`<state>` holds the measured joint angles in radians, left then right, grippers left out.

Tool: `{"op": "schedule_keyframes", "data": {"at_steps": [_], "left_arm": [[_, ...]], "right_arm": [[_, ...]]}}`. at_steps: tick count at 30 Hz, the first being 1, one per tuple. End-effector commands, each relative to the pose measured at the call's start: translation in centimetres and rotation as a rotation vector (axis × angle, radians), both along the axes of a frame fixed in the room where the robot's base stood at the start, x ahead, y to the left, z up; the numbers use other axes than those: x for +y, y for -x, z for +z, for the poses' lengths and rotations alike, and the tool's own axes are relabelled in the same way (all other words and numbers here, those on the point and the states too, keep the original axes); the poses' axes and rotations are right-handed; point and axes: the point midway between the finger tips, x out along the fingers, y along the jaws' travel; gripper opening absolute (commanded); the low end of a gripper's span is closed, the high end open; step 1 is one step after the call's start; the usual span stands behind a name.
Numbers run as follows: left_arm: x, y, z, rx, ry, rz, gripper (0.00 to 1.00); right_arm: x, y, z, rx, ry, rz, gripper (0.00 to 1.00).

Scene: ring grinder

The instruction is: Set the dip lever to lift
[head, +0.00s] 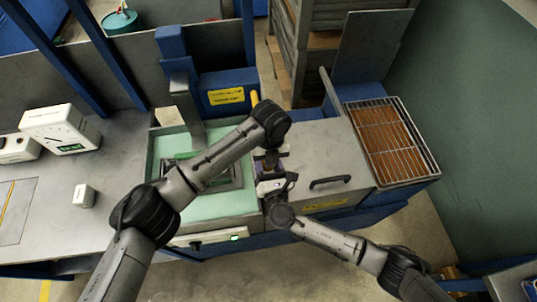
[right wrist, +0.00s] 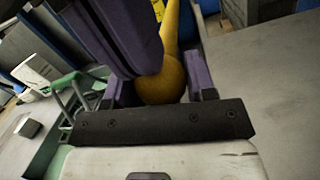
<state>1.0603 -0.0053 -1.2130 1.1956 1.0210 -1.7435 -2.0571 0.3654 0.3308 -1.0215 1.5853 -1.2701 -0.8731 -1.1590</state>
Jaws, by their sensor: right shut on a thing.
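The dip lever is a yellow bar with a rounded end (right wrist: 160,88), seen close up in the right wrist view. A yellow bar end (head: 254,97) also shows beside the blue housing in the head view. My right gripper (head: 270,178) is shut on the lever; its purple fingers stand on both sides of the rounded end in the right wrist view. My left gripper (head: 268,157) points down right by the right one, mostly hidden under its own wrist. Large purple finger-like parts (right wrist: 115,40) lie across the lever in the right wrist view. Whether the left jaws are open is unclear.
A green-rimmed basin (head: 160,210) lies under my left arm. A grey lid with a black handle (head: 330,182) is to the right, then a wire rack (head: 392,140). A white meter box (head: 60,130) and a small white block (head: 84,196) stand on the left bench.

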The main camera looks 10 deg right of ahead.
Motion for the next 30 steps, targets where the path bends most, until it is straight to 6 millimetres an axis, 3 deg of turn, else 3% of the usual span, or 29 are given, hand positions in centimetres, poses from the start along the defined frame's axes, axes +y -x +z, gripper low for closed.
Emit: {"op": "schedule_keyframes", "data": {"at_steps": [1,4,5,11,22,30], "left_arm": [[0.4,0.1,-0.8,0.009,-0.01,0.005,0.0],[0.4,0.2,-1.0,0.011,-0.011,0.006,0.0],[0.4,0.2,-1.0,0.011,-0.012,0.006,0.0],[0.4,0.1,-0.8,0.01,-0.01,0.005,0.0],[0.3,0.1,-0.5,0.008,-0.007,0.004,0.0],[0.2,0.1,-0.5,0.007,-0.007,0.004,0.0]], "right_arm": [[0.2,-0.2,1.1,-0.023,-0.008,0.002,0.08],[0.3,-0.3,1.3,-0.028,-0.009,0.002,0.08],[0.3,-0.3,1.4,-0.029,-0.01,0.0,0.54],[0.2,-0.3,1.1,-0.024,-0.008,0.001,0.73],[0.1,0.6,0.7,-0.016,-0.005,0.001,0.75],[-0.3,5.1,0.1,-0.015,-0.008,0.002,0.75]]}}
